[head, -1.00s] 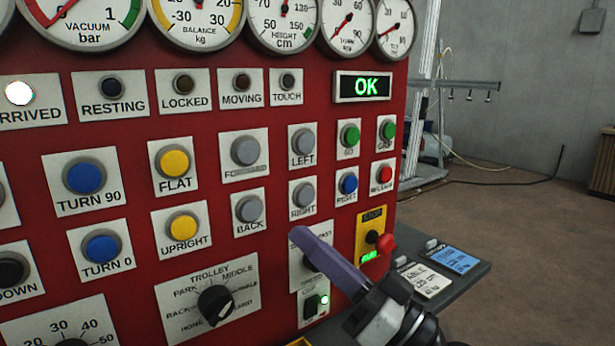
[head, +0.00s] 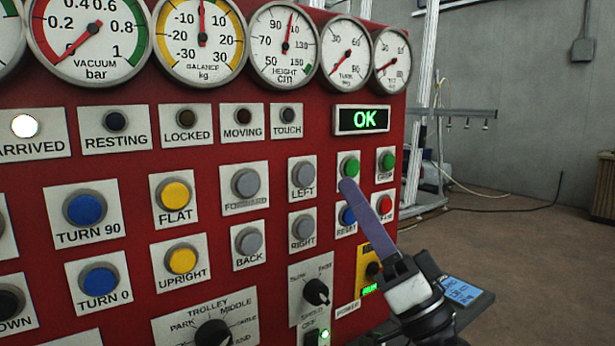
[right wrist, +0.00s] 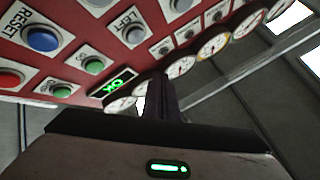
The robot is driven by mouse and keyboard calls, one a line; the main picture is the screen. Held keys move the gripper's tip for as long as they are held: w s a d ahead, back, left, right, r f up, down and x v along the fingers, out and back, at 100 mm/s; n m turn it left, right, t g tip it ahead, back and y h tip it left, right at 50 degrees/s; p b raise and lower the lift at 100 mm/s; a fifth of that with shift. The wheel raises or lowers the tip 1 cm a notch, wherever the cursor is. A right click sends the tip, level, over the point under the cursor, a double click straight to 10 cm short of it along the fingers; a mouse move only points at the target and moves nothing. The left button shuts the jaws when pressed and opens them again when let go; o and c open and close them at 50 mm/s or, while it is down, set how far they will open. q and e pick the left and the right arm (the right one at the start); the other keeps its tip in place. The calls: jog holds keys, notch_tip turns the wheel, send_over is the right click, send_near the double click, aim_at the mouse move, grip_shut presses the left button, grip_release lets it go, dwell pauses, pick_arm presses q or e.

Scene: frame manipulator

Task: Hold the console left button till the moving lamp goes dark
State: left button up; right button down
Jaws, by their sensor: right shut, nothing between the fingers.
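The red console (head: 140,190) fills the left and middle of the head view. Its grey left button (head: 302,173) sits above the grey right button (head: 302,227); the left button also shows in the right wrist view (right wrist: 134,34). The moving lamp (head: 243,117) is dark. The arrived lamp (head: 25,126) is lit white. My right gripper (head: 349,188) is shut and empty, its tip in front of the panel just below the green GO button (head: 348,167), to the right of the left button. I cannot tell whether it touches the panel. My left gripper is not in view.
A green OK display (head: 362,119) sits above the buttons, with dial gauges (head: 285,45) along the top. The blue reset button (head: 347,215) and a red button (head: 385,204) lie close to my right fingers. Open floor (head: 540,240) lies to the right.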

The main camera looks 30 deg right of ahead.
send_near(306, 166)
jog(key=shift+w+a+r+b, duration=0.15)
jog(key=shift+w+r, duration=0.2)
jog(key=shift+r, duration=0.35)
jog(key=shift+w+r+b, duration=0.1)
jog(key=shift+w+r, duration=0.25)
jog(key=shift+r, duration=0.35)
jog(key=shift+w+a+r+b, duration=0.15)
jog(key=shift+w+r, duration=0.2)
jog(key=shift+r, duration=0.35)
jog(key=shift+d, duration=0.1)
jog(key=shift+w, duration=0.45)
jog(key=shift+w, duration=0.4)
dwell(2.6)
dwell(1.5)
jog(key=shift+s+p, duration=0.3)
jog(key=shift+s, duration=0.5)
